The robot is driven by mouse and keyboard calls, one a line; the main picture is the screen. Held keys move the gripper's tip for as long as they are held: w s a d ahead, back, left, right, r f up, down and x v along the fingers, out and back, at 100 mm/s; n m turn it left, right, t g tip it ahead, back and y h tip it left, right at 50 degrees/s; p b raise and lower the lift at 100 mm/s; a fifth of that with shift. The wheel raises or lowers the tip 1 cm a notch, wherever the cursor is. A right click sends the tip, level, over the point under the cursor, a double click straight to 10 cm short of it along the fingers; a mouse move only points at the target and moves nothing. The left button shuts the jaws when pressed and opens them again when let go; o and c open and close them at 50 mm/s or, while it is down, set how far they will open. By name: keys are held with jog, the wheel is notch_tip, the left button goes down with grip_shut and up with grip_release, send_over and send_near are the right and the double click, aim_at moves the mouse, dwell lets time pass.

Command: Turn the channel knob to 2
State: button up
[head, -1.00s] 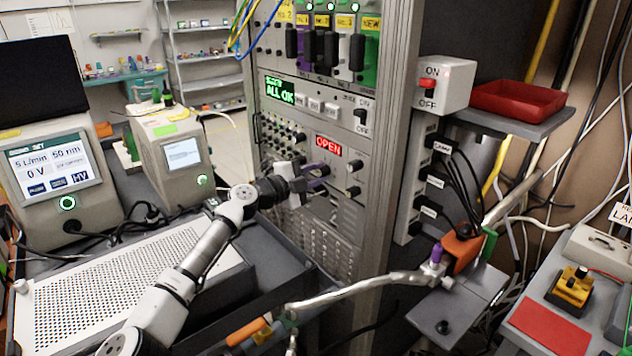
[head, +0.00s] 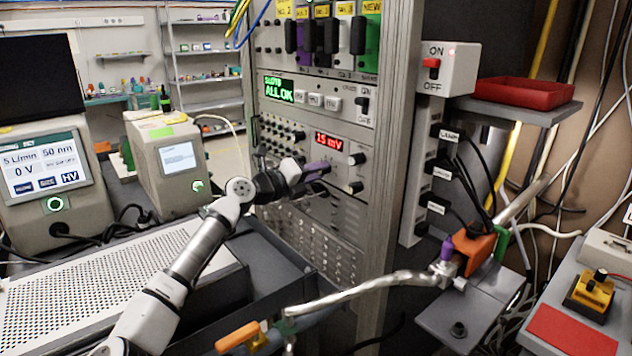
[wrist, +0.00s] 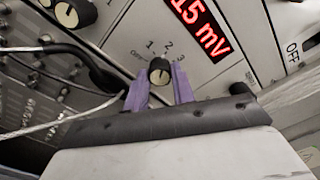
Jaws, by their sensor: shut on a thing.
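The channel knob (wrist: 160,71) is a small black knob with a pale face, in the middle of the wrist view. The marks OFF, 1, 2 and 3 lie around it on the grey panel. My gripper (wrist: 158,78) has a purple finger on either side of the knob and is shut on it. I cannot clearly tell which mark the knob points to. The knob is hidden there behind the fingers.
Two other black knobs (head: 356,159) sit right of my gripper on the same panel. In the wrist view another knob (wrist: 75,12) and dark cables (wrist: 70,60) lie at upper left. A perforated white-topped box (head: 90,285) lies below my arm. A metal pipe (head: 365,290) crosses the front.

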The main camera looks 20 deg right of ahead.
jog(key=shift+f+m+b, duration=0.1)
jog(key=shift+m+b, duration=0.4)
jog(key=shift+m, duration=0.4)
jog(key=o, duration=1)
jog(key=b+v, duration=0.3)
jog(key=v, duration=1)
jog(key=shift+s+a, duration=0.15)
jog(key=shift+a, duration=0.25)
